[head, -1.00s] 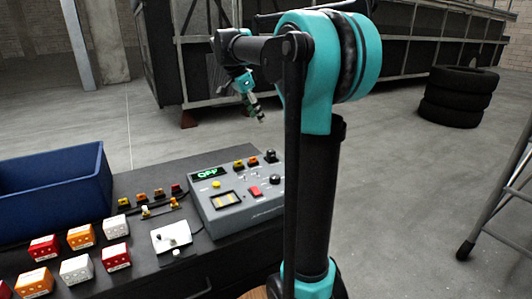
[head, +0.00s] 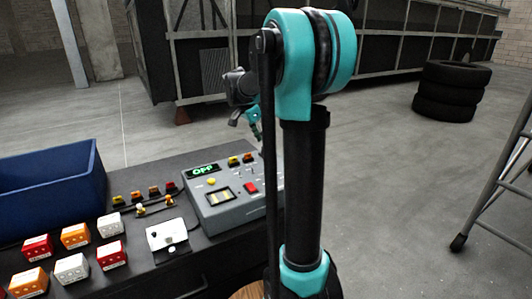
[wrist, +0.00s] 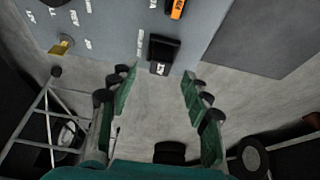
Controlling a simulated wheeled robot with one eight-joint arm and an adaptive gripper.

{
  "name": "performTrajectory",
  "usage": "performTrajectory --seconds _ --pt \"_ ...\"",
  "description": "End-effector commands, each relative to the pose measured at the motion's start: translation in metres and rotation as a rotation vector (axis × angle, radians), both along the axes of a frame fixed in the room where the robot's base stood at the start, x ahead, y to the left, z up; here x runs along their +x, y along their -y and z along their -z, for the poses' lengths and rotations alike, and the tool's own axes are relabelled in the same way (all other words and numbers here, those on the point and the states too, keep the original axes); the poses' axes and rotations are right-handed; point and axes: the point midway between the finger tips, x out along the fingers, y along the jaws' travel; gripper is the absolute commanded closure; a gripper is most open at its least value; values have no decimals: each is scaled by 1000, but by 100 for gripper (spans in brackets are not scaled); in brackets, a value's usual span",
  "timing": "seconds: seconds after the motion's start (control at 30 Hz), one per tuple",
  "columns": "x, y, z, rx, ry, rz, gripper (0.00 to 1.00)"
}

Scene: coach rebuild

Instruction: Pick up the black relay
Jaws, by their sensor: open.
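The black relay (wrist: 163,52) sits near the edge of the grey control box in the wrist view, just beyond my fingertips and roughly midway between them. My gripper (wrist: 158,84) is open, with a teal finger on each side and nothing between them. In the head view my gripper (head: 254,124) hangs above the far right part of the control box (head: 227,216). There the black relay is hidden behind my arm.
An orange relay (wrist: 176,9) sits close to the black one. The box also carries a green lit display (head: 203,170) and a red switch (head: 251,187). A blue bin (head: 50,190) and several red, orange and white blocks (head: 75,236) stand to the left.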

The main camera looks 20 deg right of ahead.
Motion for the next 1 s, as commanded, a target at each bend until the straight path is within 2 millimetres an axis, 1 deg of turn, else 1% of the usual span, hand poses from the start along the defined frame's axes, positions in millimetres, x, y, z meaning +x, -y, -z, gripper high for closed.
performTrajectory --seconds 0.03,0.1,0.23,0.33,0.53,0.9,0.93,1.0 --pt "1 2 9 0 0 1 52" --pt "2 5 18 0 0 1 52" --pt "3 10 31 0 1 2 52" --pt "3 12 35 0 0 1 52" --pt "3 12 35 0 0 1 52" --pt "3 12 35 0 0 1 98" --pt "3 12 35 0 0 1 100" --pt "3 12 35 0 0 1 100"
